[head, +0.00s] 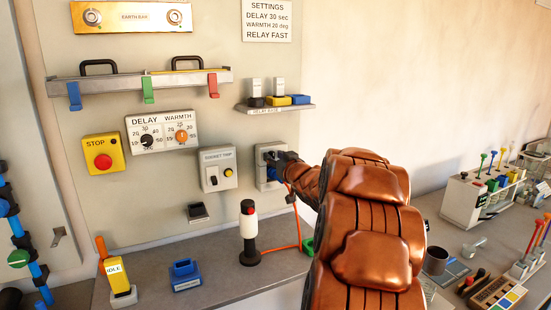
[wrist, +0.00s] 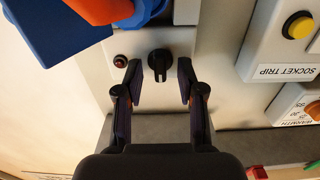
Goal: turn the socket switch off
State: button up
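The socket box (head: 265,152) is a light panel on the wall, right of the socket trip box, partly hidden by my gripper (head: 284,162) in the head view. In the wrist view the socket switch (wrist: 158,64) is a black rotary knob with a pale pointer mark. A small dark red lamp (wrist: 120,61) sits beside it. A blue plug (wrist: 148,12) with an orange part is close by on the same box. My gripper (wrist: 160,80) is open, with one finger on each side of the knob. Gaps show between knob and fingers, and nothing is held.
The socket trip box (head: 217,168) with a yellow button is close to the left. An orange cable (head: 299,225) hangs below the socket. A white and black lamp post (head: 248,233) stands on the bench beneath. A shelf (head: 275,107) with small blocks is above.

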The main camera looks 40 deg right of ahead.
grip_shut()
jog(key=shift+f+n+b, duration=0.1)
jog(key=shift+n+b, duration=0.2)
dwell(0.3)
jog(key=shift+a+f+n+b, duration=0.1)
jog(key=shift+n+b, duration=2.8)
jog(key=shift+n, duration=1.4)
jog(key=shift+a+f+n+b, duration=0.1)
jog(key=shift+n+b, duration=2.75)
jog(key=shift+n, duration=1.45)
